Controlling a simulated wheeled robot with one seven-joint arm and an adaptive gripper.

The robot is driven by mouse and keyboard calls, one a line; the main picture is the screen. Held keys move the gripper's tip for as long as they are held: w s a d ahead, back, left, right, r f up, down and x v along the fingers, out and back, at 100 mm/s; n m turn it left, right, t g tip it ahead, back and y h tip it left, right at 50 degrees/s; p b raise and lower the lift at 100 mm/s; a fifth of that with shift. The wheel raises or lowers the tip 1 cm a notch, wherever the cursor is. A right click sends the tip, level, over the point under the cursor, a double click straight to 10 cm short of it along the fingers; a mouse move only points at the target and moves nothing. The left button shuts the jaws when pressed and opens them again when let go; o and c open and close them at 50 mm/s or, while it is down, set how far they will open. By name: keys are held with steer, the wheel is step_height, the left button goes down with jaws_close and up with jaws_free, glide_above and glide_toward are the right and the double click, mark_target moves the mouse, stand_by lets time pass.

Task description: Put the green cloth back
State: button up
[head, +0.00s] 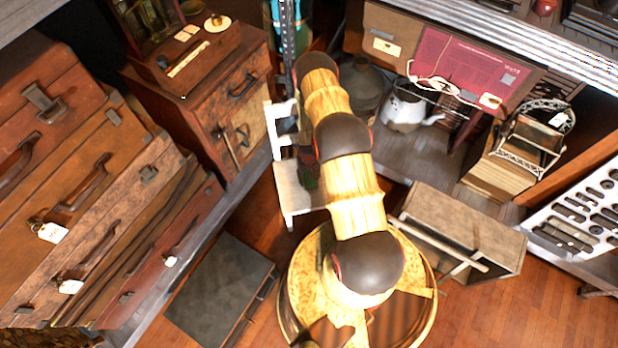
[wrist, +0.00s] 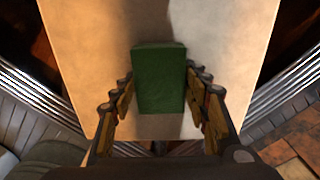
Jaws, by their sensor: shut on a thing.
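The green cloth (wrist: 158,78) looks like a compact dark-green folded block in the wrist view. My gripper (wrist: 160,92) is shut on it, with one finger along each side. Beyond the cloth is a pale beige surface (wrist: 215,40), partly in shadow; I cannot tell whether the cloth touches it. In the head view my arm covers most of the gripper. A bit of dark green (head: 308,175) shows left of the arm, in front of a white shelf-like stand (head: 290,190).
Stacked brown suitcases (head: 90,190) fill the left. A wooden cabinet (head: 215,95) stands behind them. A white kettle (head: 403,112) sits on the back shelf, right of my arm. A wooden crate (head: 465,225) and a dark flat case (head: 220,290) are on the floor. Open floor lies at lower right.

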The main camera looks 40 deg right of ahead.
steer(key=o, duration=1.3)
steer(key=shift+f, duration=0.1)
